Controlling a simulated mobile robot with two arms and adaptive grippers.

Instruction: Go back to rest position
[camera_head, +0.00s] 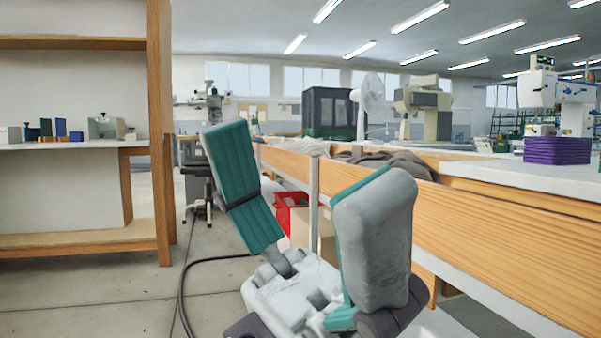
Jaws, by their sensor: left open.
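My left gripper (300,165) fills the lower middle of the head view. Its two grey fingers with teal pads point up and stand wide apart. It is open, and nothing shows between the pads. It is in front of the wooden-edged workbench (500,225), and one finger hides part of the bench's front board. I cannot tell whether it touches the bench. My right gripper is not in view.
A white press-like machine (575,105) and a purple stack (557,150) are on the bench at right. A red crate (283,212) is behind my gripper. Wooden shelving (160,130) stands at left. A black cable (183,290) lies on the open floor between.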

